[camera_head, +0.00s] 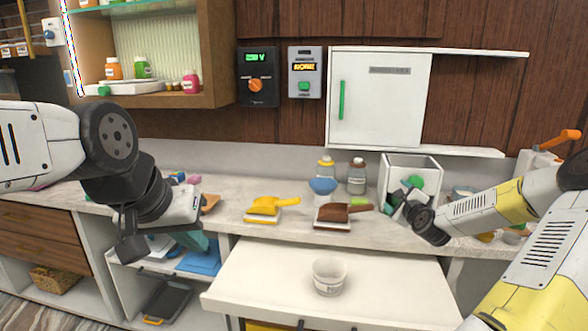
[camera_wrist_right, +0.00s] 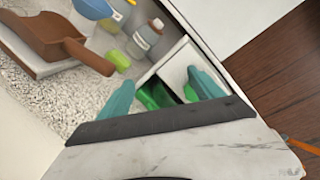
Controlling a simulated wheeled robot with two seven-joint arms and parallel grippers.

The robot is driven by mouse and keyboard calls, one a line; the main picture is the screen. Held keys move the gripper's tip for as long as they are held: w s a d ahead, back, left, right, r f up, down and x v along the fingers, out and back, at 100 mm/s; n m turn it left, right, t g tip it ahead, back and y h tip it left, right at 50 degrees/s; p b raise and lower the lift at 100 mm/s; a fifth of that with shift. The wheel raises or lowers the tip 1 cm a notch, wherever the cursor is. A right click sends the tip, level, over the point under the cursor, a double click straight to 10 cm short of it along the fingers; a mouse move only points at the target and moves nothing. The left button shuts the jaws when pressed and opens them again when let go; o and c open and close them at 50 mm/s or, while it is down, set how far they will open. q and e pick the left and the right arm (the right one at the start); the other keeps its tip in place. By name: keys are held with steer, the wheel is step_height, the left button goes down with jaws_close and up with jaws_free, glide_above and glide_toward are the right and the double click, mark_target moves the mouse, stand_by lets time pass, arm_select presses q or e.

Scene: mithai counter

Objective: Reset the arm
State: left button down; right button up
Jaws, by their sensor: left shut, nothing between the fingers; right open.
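My left gripper (camera_head: 195,243) hangs at the left, in front of the counter's front edge and above the open shelf below. Its teal fingers are together with nothing seen between them. My right gripper (camera_head: 399,197) is at the white open box (camera_head: 427,163) on the right of the counter. In the right wrist view its teal fingers (camera_wrist_right: 162,92) are spread apart, pointing at the box (camera_wrist_right: 180,65). A green thing (camera_wrist_right: 156,94) shows between and beyond the fingers; I cannot tell whether they touch it.
A yellow scoop (camera_head: 268,205) and a brown scoop (camera_head: 340,211) lie on the counter, with a blue bowl (camera_head: 322,186) and jars behind. A white tub (camera_head: 328,277) stands on the pulled-out white board (camera_head: 260,270). A white cabinet (camera_head: 385,105) hangs above the box.

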steer(key=s+a+r+n+g+y, duration=0.1)
steer(key=s+a+r+n+g, duration=0.2)
steer(key=a+n, duration=0.45)
steer(key=s+a+n+g+y, duration=0.1)
steer(key=s+a+n+g, duration=0.2)
steer(key=s+a+n, duration=0.5)
steer(key=s+a+r+n+g, duration=0.1)
steer(key=s+a+r+n, duration=0.1)
steer(key=s, duration=0.7)
steer(key=s+a+r+n+g+y, duration=0.1)
steer(key=s+a+r+n, duration=0.2)
steer(key=s, duration=0.6)
steer(key=s+a+r+n+g, duration=0.2)
steer(key=s+r+n, duration=0.3)
steer(key=s, duration=0.4)
steer(key=shift+s+a, duration=0.35)
steer(key=shift+a, duration=0.3)
steer(key=shift+n, duration=0.25)
